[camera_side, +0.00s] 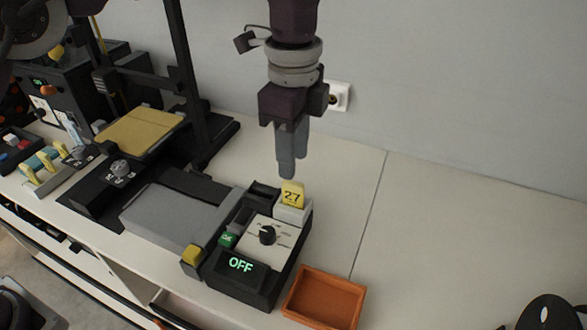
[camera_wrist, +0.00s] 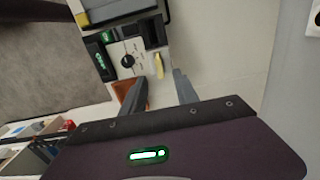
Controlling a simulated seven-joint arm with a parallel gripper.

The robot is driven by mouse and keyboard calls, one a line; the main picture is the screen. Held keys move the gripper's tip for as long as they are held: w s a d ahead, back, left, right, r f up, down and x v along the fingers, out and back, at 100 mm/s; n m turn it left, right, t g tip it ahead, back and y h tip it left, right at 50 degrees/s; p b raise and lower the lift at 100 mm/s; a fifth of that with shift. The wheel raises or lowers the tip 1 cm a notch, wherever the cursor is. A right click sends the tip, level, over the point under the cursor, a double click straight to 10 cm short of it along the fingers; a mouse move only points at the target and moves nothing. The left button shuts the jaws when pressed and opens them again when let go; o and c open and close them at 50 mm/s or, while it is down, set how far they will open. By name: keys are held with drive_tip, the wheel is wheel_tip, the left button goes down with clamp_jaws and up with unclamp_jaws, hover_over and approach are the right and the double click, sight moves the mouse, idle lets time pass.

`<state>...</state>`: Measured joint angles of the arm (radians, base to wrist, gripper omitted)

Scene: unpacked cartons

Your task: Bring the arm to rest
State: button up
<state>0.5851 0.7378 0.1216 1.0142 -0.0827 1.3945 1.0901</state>
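The control box (camera_side: 246,282) below has a black knob (camera_side: 267,235) on a white panel and a green display reading OFF.
An orange tray (camera_side: 325,298) sits empty beside the control box. A black-framed machine with a yellow plate (camera_side: 139,131) stands at the left. A wall socket (camera_side: 340,96) is behind my gripper. The table to the right (camera_side: 450,230) is mostly clear.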

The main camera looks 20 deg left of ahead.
idle(0.4)
drive_tip(key=s+a+r+n+t+h, duration=0.1)
drive_tip(key=s+a+r+n, duration=0.35)
drive_tip(key=a, duration=0.25)
drive_tip(key=s+a+r+n+t, duration=0.1)
drive_tip(key=s+a+r+n, duration=0.2)
drive_tip(key=a+r, duration=0.35)
drive_tip(key=s+a+f+n+t, duration=0.1)
drive_tip(key=s+a+f+n, duration=0.1)
drive_tip(key=s+a+n, duration=0.3)
drive_tip(key=s+a+f+n+t+y, duration=0.1)
drive_tip(key=s+a+n, duration=0.4)
drive_tip(key=s, duration=0.8)
wheel_tip(320, 180, down, 2)
drive_tip(key=shift+a+t, duration=0.4)
drive_tip(key=shift+t, duration=0.4)
drive_tip(key=shift+n, duration=0.25)
